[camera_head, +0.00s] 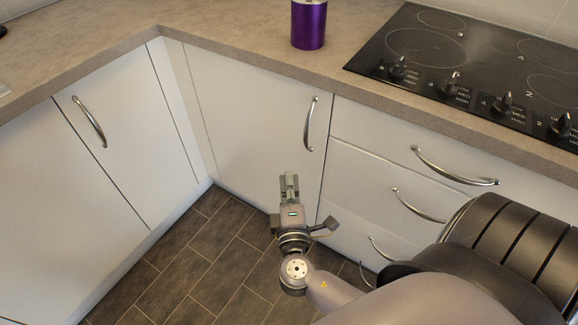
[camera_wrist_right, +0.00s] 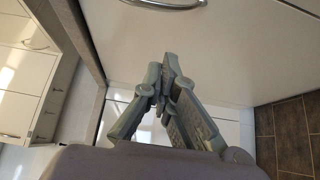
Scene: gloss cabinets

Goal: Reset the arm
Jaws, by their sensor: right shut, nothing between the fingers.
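My right gripper (camera_head: 289,182) is shut and empty. In the head view it is in front of the lower part of a white cabinet door (camera_head: 250,110), above the tiled floor. In the right wrist view the fingers (camera_wrist_right: 164,75) meet at their tips with nothing between them. My right arm comes in from the lower right of the head view. My left gripper does not show in either view.
A purple canister (camera_head: 308,24) stands on the countertop (camera_head: 230,33). A black cooktop (camera_head: 470,65) with knobs is at the right. Drawers with curved metal handles (camera_head: 455,170) are beside my right arm. The dark tiled floor (camera_head: 205,255) is clear at the lower left.

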